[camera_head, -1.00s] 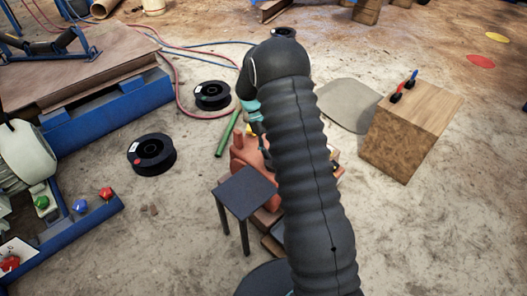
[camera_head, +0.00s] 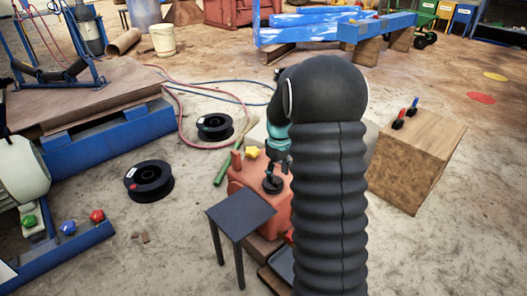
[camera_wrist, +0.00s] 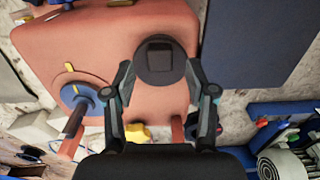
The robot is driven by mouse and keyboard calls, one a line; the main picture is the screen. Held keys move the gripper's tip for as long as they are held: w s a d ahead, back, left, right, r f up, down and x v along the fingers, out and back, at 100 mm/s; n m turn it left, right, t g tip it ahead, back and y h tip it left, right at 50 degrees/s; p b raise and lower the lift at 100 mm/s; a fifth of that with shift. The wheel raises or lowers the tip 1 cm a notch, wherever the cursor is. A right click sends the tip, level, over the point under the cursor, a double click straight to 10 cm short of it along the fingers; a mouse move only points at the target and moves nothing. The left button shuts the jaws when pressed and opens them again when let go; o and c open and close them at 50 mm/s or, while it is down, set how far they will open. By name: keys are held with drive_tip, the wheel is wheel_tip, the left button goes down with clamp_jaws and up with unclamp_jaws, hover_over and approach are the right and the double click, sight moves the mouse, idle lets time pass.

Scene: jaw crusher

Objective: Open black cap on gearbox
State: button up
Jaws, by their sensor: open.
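The round black cap (camera_wrist: 160,62), with a square raised middle, sits on the gearbox. The cap also shows in the head view (camera_head: 272,185). My gripper (camera_wrist: 158,80) is open, its fingers spread to the left and right of the cap's near side. Nothing is held. I cannot tell the height gap between fingertips and cap.
A yellow star-shaped knob (camera_wrist: 138,133) and a blue round part with a handle (camera_wrist: 78,98) are near the gripper. A dark small table (camera_head: 240,212) stands close in front of the gearbox. A wooden block (camera_head: 418,155) stands to the right. Black spools (camera_head: 149,181) lie left.

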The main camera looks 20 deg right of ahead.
sight(277, 180)
wheel_tip(277, 180, up, 12)
drive_tip(key=p, duration=0.2)
drive_tip(key=s+a+r+m+t+p, duration=0.1)
drive_tip(key=s+a+r+m+t, duration=0.1)
drive_tip(key=s+a+r, duration=0.8)
drive_tip(key=shift+s+a+r+t+p, duration=0.4)
drive_tip(key=shift+s+r+t, duration=0.1)
drive_tip(key=shift+s, duration=1.55)
